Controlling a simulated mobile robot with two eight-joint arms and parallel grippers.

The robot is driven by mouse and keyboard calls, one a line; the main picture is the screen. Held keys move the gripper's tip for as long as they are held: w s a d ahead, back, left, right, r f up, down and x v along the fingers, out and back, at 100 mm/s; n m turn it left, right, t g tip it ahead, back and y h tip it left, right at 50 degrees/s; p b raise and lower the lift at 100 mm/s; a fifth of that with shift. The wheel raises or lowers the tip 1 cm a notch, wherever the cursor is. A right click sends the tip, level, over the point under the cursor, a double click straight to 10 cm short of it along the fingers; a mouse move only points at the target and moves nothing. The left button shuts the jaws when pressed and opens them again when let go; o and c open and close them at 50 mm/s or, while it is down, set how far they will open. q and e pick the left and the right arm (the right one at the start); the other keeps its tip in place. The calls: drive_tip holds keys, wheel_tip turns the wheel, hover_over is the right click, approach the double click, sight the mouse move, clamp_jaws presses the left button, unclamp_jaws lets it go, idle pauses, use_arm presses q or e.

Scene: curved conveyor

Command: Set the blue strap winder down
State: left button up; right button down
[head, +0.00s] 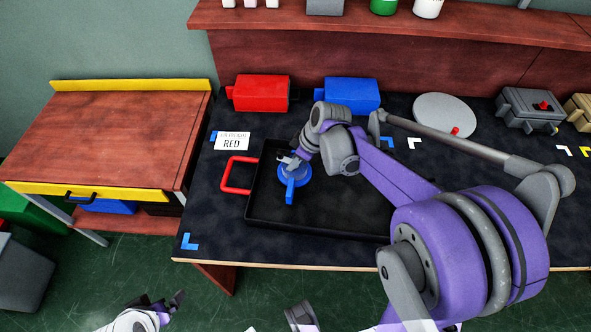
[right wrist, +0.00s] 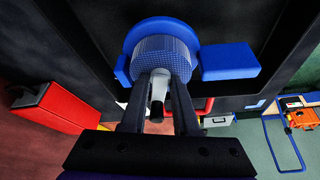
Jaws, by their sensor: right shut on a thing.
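The blue strap winder (head: 290,175) is in my right gripper (head: 291,160), over the left part of the black tray (head: 335,238). In the right wrist view its round blue body and ridged hub (right wrist: 163,49) sit at the tips of my right gripper (right wrist: 160,82), with a blue arm (right wrist: 229,62) sticking out to the right. I cannot tell whether the winder touches the tray floor. My left gripper (head: 160,300) is low at the bottom left, off the table, its fingers apart and empty.
A red handle (head: 225,176) sticks out from the tray's left side, below a card reading RED (head: 232,142). A red box (head: 260,93) and a blue box (head: 352,92) stand behind. A white disc (head: 444,112) lies farther right. A wooden bench (head: 110,130) stands left.

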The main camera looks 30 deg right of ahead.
drive_tip(key=shift+f, duration=1.75)
drive_tip(key=shift+f+b, duration=0.1)
drive_tip(key=shift+b, duration=0.2)
drive_tip(key=c, duration=0.7)
unclamp_jaws()
drive_tip(key=shift+o, duration=0.2)
drive_tip(key=shift+r, duration=0.25)
drive_tip(key=p+v, duration=0.2)
drive_tip(key=v, duration=0.9)
drive_tip(key=s+a+f+m+h, duration=0.1)
drive_tip(key=s+a+f+m, duration=0.1)
drive_tip(key=s+a, duration=0.3)
drive_tip(key=s+a+f+m+t+h, duration=0.1)
drive_tip(key=s+a+m, duration=0.3)
drive_tip(key=s, duration=0.6)
drive_tip(key=shift+s+a+f+m+h, duration=0.3)
drive_tip(key=shift+a+f+m+h, duration=0.1)
drive_tip(key=shift+f+m, duration=0.35)
